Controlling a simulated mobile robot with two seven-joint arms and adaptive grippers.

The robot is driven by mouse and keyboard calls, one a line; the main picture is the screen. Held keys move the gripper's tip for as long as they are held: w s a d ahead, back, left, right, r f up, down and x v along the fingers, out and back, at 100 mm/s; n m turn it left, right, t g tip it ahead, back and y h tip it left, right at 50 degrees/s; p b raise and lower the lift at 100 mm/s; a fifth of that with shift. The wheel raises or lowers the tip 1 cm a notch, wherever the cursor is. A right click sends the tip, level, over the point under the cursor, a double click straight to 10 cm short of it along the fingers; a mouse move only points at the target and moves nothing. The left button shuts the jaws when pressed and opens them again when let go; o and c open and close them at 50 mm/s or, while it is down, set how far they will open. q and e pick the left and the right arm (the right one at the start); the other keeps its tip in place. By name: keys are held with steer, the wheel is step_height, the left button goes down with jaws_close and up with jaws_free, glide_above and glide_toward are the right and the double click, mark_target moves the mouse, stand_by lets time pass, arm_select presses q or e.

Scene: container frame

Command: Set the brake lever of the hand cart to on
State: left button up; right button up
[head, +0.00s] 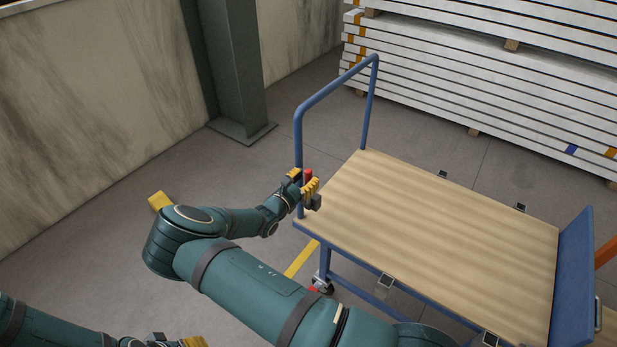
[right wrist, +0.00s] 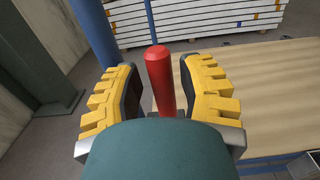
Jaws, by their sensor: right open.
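The hand cart has a wooden deck (head: 440,220) and a blue push handle (head: 335,80). The red brake lever (head: 308,174) stands at the cart's near left corner, by the handle's post. My right gripper (head: 303,188) is there, with its yellow fingers around the lever. In the right wrist view, the red lever (right wrist: 160,80) stands upright between the two open fingers, with gaps on both sides. The lever's base is hidden behind my gripper. My left gripper (head: 175,342) shows only partly at the bottom edge; its opening is not clear.
Long stacked white panels (head: 480,80) lie behind the cart. A green column (head: 235,70) stands by the wall at the left. A blue end board (head: 575,280) closes the cart's right end. The floor (head: 90,260) at left is mostly free.

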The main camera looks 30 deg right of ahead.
arm_select(q)
steer(key=shift+f, duration=0.1)
arm_select(e)
steer(key=shift+x, duration=0.75)
jaws_close()
